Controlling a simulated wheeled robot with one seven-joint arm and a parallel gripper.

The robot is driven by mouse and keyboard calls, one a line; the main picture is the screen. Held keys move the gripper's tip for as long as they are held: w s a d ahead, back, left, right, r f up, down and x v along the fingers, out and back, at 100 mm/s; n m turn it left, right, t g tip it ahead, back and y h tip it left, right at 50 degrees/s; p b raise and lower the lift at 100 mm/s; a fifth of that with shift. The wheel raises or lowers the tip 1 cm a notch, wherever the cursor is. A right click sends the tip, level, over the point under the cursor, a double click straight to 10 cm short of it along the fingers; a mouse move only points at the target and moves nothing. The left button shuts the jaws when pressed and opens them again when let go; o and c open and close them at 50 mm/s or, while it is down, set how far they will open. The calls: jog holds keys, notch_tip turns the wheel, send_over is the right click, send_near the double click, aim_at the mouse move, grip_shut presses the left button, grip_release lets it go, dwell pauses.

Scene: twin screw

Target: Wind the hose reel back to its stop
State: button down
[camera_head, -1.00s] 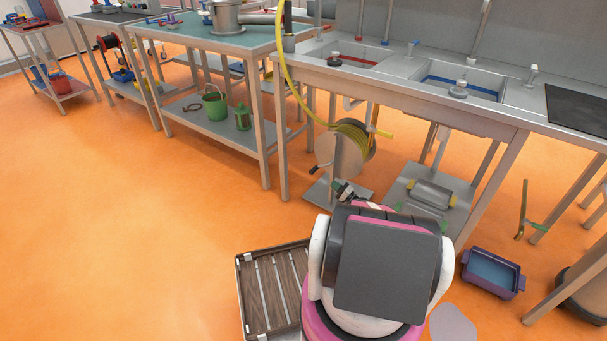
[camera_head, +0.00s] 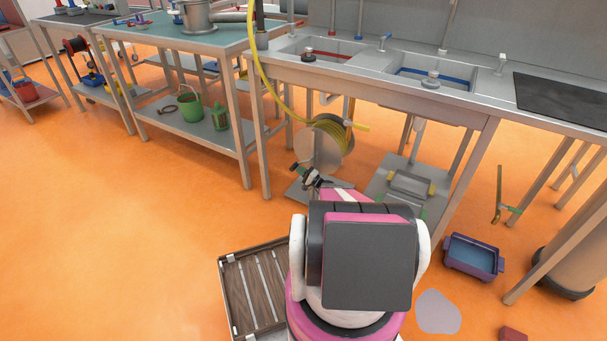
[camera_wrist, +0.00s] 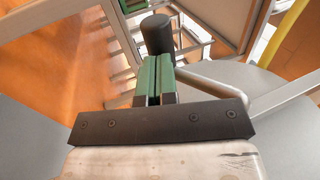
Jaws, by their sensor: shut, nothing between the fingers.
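The hose reel (camera_head: 343,143) stands under the sink bench, a grey disc with yellow hose (camera_head: 331,128) wound on it. The hose runs up from it past the bench's left end. In the wrist view the reel's grey face (camera_wrist: 225,76) fills the right side, and its dark crank knob (camera_wrist: 157,36) lies just beyond my fingertips. My gripper (camera_wrist: 156,62) is shut, its green fingers together with nothing between them. Whether they touch the knob I cannot tell. In the head view my gripper (camera_head: 309,176) is small, in front of the reel's lower left.
The sink bench (camera_head: 385,95) overhangs the reel, with legs close by. A grey low stand (camera_head: 405,190) is to the right. A slatted wooden tray (camera_head: 252,290), a purple tub (camera_head: 472,258) and a grey floor patch (camera_head: 438,312) lie nearby. Open orange floor is at left.

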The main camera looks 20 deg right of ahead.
aim_at(295, 164)
jog(key=shift+w+a+r, duration=0.15)
jog(key=shift+w+a, duration=0.05)
dwell(0.4)
jog(key=shift+w+a+r+t+y, duration=0.35)
jog(key=shift+w+a+r, duration=0.2)
jog(key=shift+w, duration=0.2)
jog(key=shift+w+a+r, duration=0.2)
jog(key=shift+w+r, duration=0.05)
jog(key=shift+r, duration=0.45)
jog(key=shift+w+t+y, duration=0.1)
jog(key=shift+t+y, duration=0.15)
jog(key=shift+t, duration=0.1)
jog(key=shift+w+a+r+t+y, duration=0.1)
jog(key=shift+w+r+t+y, duration=0.05)
jog(key=shift+r+t+y, duration=0.2)
